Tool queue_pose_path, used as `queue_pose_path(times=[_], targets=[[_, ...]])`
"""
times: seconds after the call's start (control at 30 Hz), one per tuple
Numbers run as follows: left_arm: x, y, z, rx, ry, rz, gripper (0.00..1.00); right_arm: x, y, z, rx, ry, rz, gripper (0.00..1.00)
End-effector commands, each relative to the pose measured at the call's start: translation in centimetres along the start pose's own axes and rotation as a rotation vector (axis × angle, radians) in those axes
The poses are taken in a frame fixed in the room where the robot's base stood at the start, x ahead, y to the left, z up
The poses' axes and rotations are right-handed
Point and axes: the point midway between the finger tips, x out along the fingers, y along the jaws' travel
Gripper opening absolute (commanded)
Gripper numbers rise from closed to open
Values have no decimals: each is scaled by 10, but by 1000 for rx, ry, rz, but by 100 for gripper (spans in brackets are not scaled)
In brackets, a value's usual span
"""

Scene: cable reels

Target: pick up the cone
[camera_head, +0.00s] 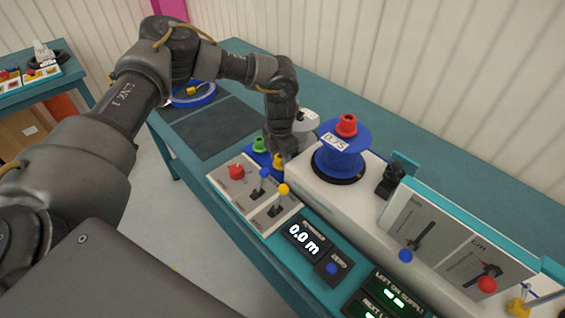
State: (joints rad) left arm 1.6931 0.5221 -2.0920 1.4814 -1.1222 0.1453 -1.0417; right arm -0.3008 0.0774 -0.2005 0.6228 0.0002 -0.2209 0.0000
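Three small cones show in the head view. A yellow cone (278,161) and a green cone (259,145) stand on a blue holder (262,159) behind the switch panel. A red cone (346,125) sits on top of the blue reel (342,155) labelled 0.75. My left gripper (284,153) points down right at the yellow cone and partly covers it. Its fingers are dark and small here, so I cannot tell whether they are open or shut on the cone. My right gripper is out of view.
A panel (246,204) with a red button and blue and yellow levers stands in front of the holder. A 0.0 m display (306,239) is beside it. A grey-white reel (306,119) is behind my gripper. A dark mat (216,128) lies bare on the teal table.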

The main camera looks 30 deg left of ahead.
Motion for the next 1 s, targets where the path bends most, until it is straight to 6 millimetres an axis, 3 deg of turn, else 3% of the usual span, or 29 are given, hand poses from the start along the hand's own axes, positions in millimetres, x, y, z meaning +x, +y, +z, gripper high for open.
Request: queue_pose_path(times=[0.37, 0.8, 1.0], targets=[[-8, 0, 1, 0, -4, 0, 23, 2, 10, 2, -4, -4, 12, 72], [-85, 0, 1, 1, -4, -1, 23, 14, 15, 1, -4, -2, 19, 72], [-100, 0, 0, 0, -2, 0, 23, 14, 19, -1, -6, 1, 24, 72]])
